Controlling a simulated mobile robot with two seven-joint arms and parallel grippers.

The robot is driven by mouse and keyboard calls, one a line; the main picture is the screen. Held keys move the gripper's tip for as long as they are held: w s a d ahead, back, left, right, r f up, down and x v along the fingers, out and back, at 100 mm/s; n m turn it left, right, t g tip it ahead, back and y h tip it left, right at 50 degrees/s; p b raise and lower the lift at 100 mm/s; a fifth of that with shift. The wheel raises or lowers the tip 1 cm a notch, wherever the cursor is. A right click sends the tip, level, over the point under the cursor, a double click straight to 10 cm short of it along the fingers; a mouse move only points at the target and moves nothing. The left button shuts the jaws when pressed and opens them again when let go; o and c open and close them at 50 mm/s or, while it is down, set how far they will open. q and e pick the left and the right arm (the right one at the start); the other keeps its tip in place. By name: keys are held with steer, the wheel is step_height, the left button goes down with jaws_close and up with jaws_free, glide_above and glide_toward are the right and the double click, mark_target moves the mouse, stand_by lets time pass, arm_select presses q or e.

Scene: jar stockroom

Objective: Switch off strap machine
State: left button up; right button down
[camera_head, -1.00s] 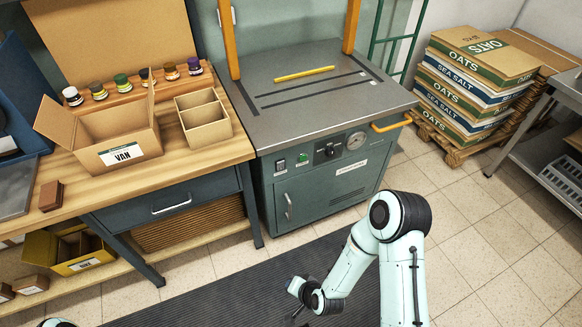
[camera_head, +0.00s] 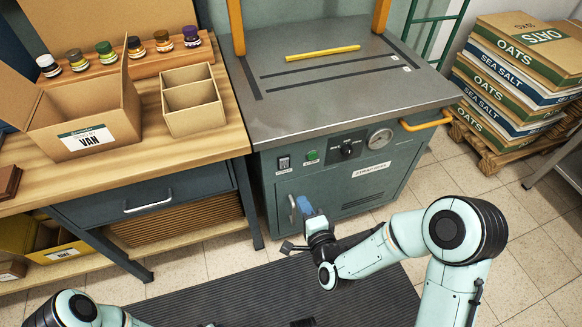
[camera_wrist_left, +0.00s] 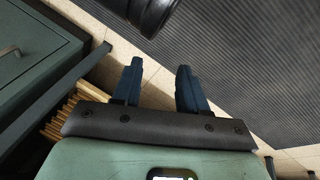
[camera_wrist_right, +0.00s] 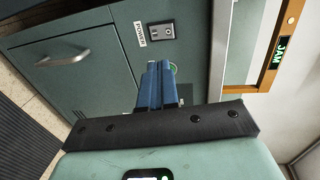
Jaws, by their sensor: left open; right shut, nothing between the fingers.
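The strap machine (camera_head: 335,187) is a green cabinet with a steel top. Its front panel has a power switch (camera_head: 284,164), a green button (camera_head: 312,156), a black knob (camera_head: 347,149) and a gauge (camera_head: 380,138). My right gripper (camera_head: 304,206) is shut and empty, in front of the cabinet door and below the panel. In the right wrist view its blue fingers (camera_wrist_right: 160,68) point at the panel; the power switch (camera_wrist_right: 160,32) shows just beyond the tips, and the green button is partly hidden behind them. My left gripper (camera_wrist_left: 160,72) is open and empty above the floor.
A yellow strap piece (camera_head: 322,53) lies on the machine's top. A wooden bench (camera_head: 150,120) with an open VAN box (camera_head: 85,125) and several small jars stands left. Stacked OATS and SEA SALT boxes (camera_head: 510,85) stand right. A dark mat (camera_head: 260,295) covers the floor in front.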

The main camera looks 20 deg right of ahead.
arm_select(q)
steer(key=shift+a, duration=0.1)
steer(key=shift+s, duration=0.1)
arm_select(e)
steer(key=b, duration=0.2)
glide_toward(284, 162)
steer(key=w, duration=0.1)
steer(key=w+f, duration=0.1)
steer(key=w, duration=0.1)
steer(key=w+f, duration=0.1)
steer(key=w, duration=0.1)
steer(key=shift+w+a, duration=0.15)
arm_select(q)
steer(key=s+f+g, duration=0.1)
steer(key=s+f, duration=0.3)
steer(key=shift+s+a+f+g, duration=0.2)
steer(key=shift+a+f+g, duration=0.1)
steer(key=shift+a, duration=0.1)
arm_select(e)
steer(key=shift+w+r, duration=0.2)
steer(key=shift+w, duration=0.4)
steer(key=shift+w+r+g+p, duration=0.25)
steer(key=shift+w+g+p, duration=0.05)
steer(key=shift+g+p, duration=0.1)
arm_select(q)
steer(key=shift+w+d+r+t, duration=0.15)
steer(key=shift+w+r+t, duration=0.25)
steer(key=shift+w+r, duration=0.6)
arm_select(e)
steer(key=shift+f, duration=0.2)
